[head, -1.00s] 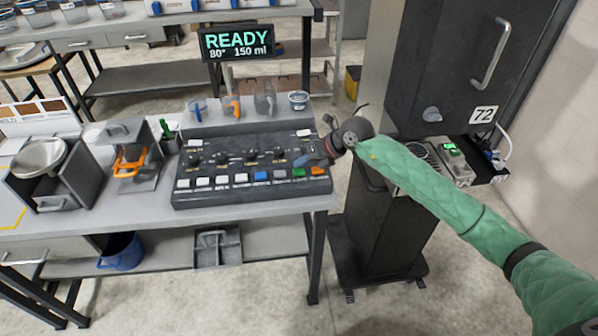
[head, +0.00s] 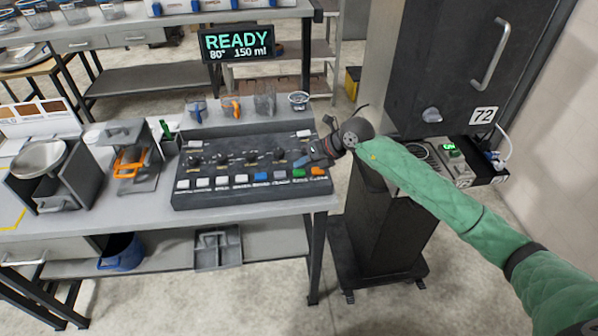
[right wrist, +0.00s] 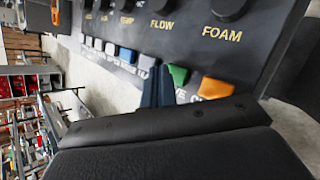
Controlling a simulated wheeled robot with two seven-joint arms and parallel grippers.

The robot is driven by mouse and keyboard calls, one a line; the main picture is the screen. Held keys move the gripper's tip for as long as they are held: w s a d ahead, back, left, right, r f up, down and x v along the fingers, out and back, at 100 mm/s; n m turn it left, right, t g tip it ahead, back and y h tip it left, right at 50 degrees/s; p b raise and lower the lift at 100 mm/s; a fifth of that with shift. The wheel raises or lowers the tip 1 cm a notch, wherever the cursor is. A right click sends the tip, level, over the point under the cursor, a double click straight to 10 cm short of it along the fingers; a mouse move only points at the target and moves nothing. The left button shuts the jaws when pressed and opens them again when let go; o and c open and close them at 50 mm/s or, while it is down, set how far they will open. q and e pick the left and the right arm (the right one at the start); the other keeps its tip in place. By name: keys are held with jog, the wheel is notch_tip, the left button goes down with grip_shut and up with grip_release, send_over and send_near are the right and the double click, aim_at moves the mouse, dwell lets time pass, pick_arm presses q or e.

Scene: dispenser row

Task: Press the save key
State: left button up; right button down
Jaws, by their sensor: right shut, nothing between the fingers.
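The dark control panel (head: 225,155) lies on the bench, with a row of keys along its front edge. A green key (head: 298,173) sits near the right end, beside an orange key (head: 318,171). In the right wrist view, the green key (right wrist: 178,76) has a partly hidden label ending in "VE", and the orange key (right wrist: 216,88) is to its right. My right gripper (head: 300,162) is shut and empty, its blue fingertips just behind the green key. The wrist view shows the fingers (right wrist: 158,72) just left of the green key; contact cannot be told. My left gripper is out of view.
Dark knobs (head: 251,155) stand behind the keys. A display (head: 238,44) reads READY, 80°, 150 ml. A dark cabinet (head: 440,70) stands to the right.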

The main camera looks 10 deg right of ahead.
dwell(0.7)
jog(key=shift+f, duration=0.1)
jog(key=shift+f+b, duration=0.35)
jog(key=shift+b, duration=0.1)
jog(key=shift+f+b, duration=0.35)
jog(key=shift+f, duration=0.1)
dwell(0.8)
jog(key=shift+r, duration=0.9)
